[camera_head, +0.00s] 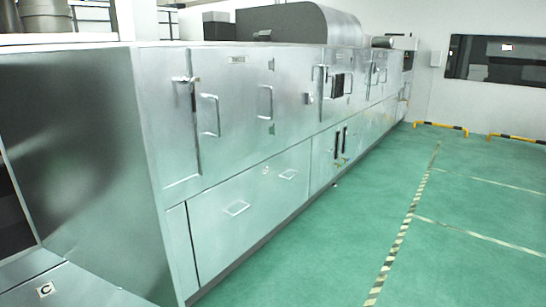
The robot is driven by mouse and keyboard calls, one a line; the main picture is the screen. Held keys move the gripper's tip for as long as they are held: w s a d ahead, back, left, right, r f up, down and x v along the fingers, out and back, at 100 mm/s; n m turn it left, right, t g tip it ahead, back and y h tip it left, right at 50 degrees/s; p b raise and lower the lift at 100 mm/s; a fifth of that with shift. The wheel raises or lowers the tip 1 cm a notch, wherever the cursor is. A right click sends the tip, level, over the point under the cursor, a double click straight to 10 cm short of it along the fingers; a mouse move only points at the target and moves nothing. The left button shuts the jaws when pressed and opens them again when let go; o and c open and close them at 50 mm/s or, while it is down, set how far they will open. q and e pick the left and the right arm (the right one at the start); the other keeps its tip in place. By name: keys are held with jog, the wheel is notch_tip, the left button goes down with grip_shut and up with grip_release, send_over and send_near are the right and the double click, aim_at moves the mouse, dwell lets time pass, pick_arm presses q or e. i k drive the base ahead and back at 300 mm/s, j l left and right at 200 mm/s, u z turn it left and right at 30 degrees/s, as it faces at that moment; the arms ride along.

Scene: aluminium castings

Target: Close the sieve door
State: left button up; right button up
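A long silver metal machine (105,155) runs from the left foreground to the back right. An upper door (235,135) on its long side has two bar handles and a lever latch (185,80) by its left edge. It looks flush with the casing. I cannot tell which door is the sieve door. More small doors with dark handles (341,142) show farther along the side. Neither of my grippers is in view.
Green floor (330,235) is open to the right, with black-and-white striped tape (395,250) along it. Yellow-and-black low barriers (440,126) stand by the far wall.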

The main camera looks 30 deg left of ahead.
aim_at(75, 132)
jog(key=i+u, duration=0.3)
jog(key=i, duration=0.15)
jog(key=i+l+u, duration=0.3)
jog(key=i, duration=0.2)
jog(key=i+u, duration=0.15)
jog(key=u, duration=0.25)
jog(key=i+u, duration=0.1)
jog(key=u, duration=0.25)
jog(key=i+l+u, duration=0.1)
jog(key=u, duration=0.3)
jog(key=i+u, duration=0.1)
jog(key=u, duration=0.3)
jog(key=i+l+u, duration=0.1)
jog(key=u, duration=0.25)
jog(key=i+l+u, duration=0.1)
jog(key=u, duration=0.3)
jog(key=i+l+u, duration=0.2)
jog(key=u, duration=0.2)
jog(key=i+l+u, duration=0.15)
jog(key=u, duration=0.25)
